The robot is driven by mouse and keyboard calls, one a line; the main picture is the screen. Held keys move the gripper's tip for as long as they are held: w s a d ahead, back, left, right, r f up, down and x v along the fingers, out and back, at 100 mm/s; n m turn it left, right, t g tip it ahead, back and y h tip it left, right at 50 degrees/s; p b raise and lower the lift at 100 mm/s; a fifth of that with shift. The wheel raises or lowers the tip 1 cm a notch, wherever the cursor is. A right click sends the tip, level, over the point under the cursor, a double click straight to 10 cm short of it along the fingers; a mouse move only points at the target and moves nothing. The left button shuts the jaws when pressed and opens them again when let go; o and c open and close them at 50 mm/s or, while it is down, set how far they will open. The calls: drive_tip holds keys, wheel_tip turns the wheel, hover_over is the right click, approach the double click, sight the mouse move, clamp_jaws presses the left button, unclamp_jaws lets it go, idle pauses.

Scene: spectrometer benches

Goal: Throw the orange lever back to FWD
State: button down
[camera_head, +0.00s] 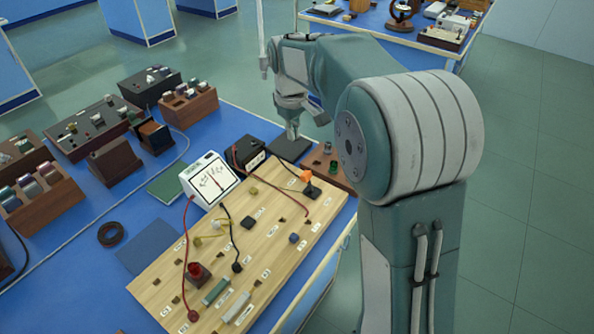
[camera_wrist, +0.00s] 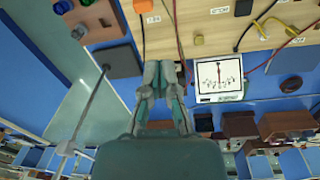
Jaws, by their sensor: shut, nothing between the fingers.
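The orange lever (camera_head: 305,176) stands on a small black base near the far right end of a pale wooden board (camera_head: 235,240). Its FWD marking is too small to read in the head view. My gripper (camera_head: 293,133) is shut and empty, pointing down beyond the far end of the board, apart from the lever. In the wrist view its fingertips (camera_wrist: 160,68) are together near the board's edge, left of the white meter (camera_wrist: 219,76). The same meter (camera_head: 210,180) stands behind the board in the head view.
A black box (camera_head: 247,154) stands beside the meter, and a dark flat plate (camera_head: 290,148) lies below my gripper. Red and black wires cross the wooden board. Wooden racks fill the bench's left.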

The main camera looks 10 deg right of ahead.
sight(308, 182)
drive_tip(key=w+a+f+n+g, duration=0.1)
drive_tip(key=w+f, duration=0.5)
drive_tip(key=f, duration=0.2)
drive_tip(key=shift+w+a+n, duration=0.25)
drive_tip(key=shift+n, duration=0.15)
drive_tip(key=shift+f, duration=0.15)
drive_tip(key=shift+g, duration=0.3)
drive_tip(key=f, duration=0.9)
drive_tip(key=shift+s+d, duration=0.35)
drive_tip(key=shift+s, duration=0.05)
drive_tip(key=shift+s+d+f, duration=0.15)
drive_tip(key=shift+f, duration=0.15)
drive_tip(key=shift+s+d+r, duration=0.4)
drive_tip(key=shift+s+d, duration=0.15)
drive_tip(key=shift+s, duration=0.05)
drive_tip(key=shift+s+d+r, duration=0.35)
drive_tip(key=shift+s+d, duration=0.2)
drive_tip(key=shift+s, duration=0.05)
